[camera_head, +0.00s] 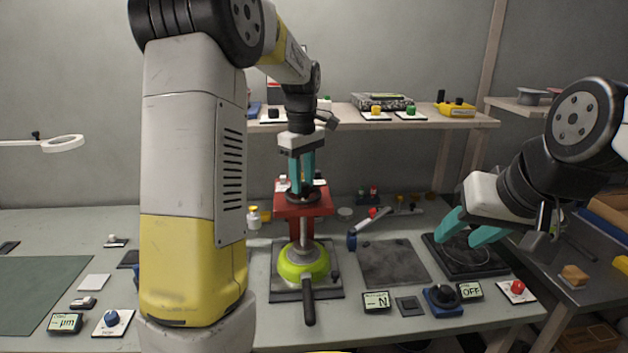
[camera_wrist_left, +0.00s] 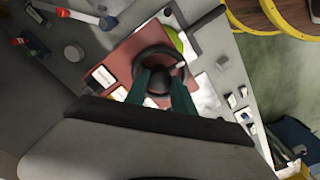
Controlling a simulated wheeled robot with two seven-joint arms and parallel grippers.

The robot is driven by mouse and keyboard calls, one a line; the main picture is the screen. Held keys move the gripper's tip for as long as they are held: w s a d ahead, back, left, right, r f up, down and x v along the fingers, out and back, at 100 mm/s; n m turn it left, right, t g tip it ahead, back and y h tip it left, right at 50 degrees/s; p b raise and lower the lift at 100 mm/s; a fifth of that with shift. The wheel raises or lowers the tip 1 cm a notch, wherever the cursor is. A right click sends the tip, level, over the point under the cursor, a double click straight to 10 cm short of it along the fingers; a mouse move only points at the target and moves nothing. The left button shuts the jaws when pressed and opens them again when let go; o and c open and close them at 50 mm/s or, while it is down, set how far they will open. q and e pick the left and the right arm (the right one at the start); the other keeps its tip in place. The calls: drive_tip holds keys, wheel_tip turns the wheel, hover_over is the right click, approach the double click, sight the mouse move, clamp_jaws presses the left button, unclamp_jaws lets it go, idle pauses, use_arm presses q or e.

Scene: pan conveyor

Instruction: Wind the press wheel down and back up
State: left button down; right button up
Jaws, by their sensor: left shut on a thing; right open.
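The press is a red frame (camera_head: 303,209) with a dark round wheel (camera_head: 303,198) on top. In the left wrist view the wheel (camera_wrist_left: 137,67) is a black ring with a dark hub on the red plate (camera_wrist_left: 117,64). My left gripper (camera_head: 301,184) points straight down from above, its teal fingers shut on the wheel's hub. The fingers hide part of the hub. A lime-green pan (camera_head: 305,265) with a dark handle sits under the press; a grey spindle and disc come down onto its middle. My right gripper (camera_head: 464,233) is open and empty above a black mat at the right.
A grey mat (camera_head: 395,264) and a blue-based knob (camera_head: 443,297) lie right of the press, with small displays along the front edge. A shelf (camera_head: 350,117) with boxes and buttons stands behind. A green mat (camera_head: 38,292) lies at the far left, beyond my left arm.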

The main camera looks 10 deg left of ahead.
sight(303, 183)
use_arm(q)
drive_tip(key=shift+w+r+n, duration=0.1)
drive_tip(key=shift+n, duration=0.2)
drive_tip(key=c, duration=1.1)
unclamp_jaws()
drive_tip(key=shift+o, duration=0.2)
wheel_tip(303, 183, up, 8)
drive_tip(key=shift+f, duration=0.25)
drive_tip(key=shift+r, duration=0.1)
